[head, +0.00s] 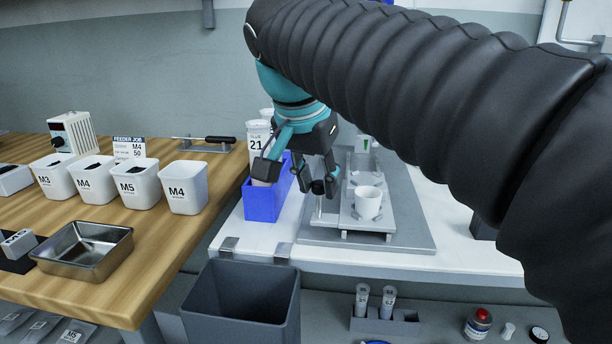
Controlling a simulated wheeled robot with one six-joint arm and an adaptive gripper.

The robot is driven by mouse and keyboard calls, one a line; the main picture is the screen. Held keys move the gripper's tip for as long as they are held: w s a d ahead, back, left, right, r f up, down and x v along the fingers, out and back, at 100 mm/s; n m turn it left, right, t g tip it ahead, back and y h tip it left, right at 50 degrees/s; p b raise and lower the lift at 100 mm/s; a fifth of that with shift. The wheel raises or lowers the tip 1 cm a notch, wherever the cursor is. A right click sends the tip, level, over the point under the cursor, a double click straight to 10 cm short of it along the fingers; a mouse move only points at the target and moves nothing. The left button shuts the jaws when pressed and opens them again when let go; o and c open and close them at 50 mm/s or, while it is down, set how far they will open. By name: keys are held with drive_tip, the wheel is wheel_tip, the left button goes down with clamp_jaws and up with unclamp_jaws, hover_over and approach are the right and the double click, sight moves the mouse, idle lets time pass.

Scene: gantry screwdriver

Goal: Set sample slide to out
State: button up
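The sample slide (375,222) is a flat light-grey plate on a grey base plate (412,240), and a white cup (368,203) stands on it. A black knob (318,187) on a thin upright post stands at the slide's left side. My gripper (318,178) points down over the knob. Its dark fingers look apart, one on each side of the knob, with a small gap. Whether either finger touches the knob cannot be told. My gripper and arm hide part of the slide's far end.
A blue bin (262,204) with white containers, one marked 21 (257,137), stands close left of my gripper. A dark grey bin (240,305) is below the bench's front edge. White cups (138,183) and a metal tray (84,250) are on the wooden table at left.

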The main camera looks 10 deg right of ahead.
drive_tip(key=shift+o, duration=0.8)
drive_tip(key=shift+r, duration=0.2)
drive_tip(key=v, duration=1.1)
drive_tip(key=shift+s+r, duration=0.15)
drive_tip(key=shift+r, duration=0.15)
drive_tip(key=shift+a, duration=0.15)
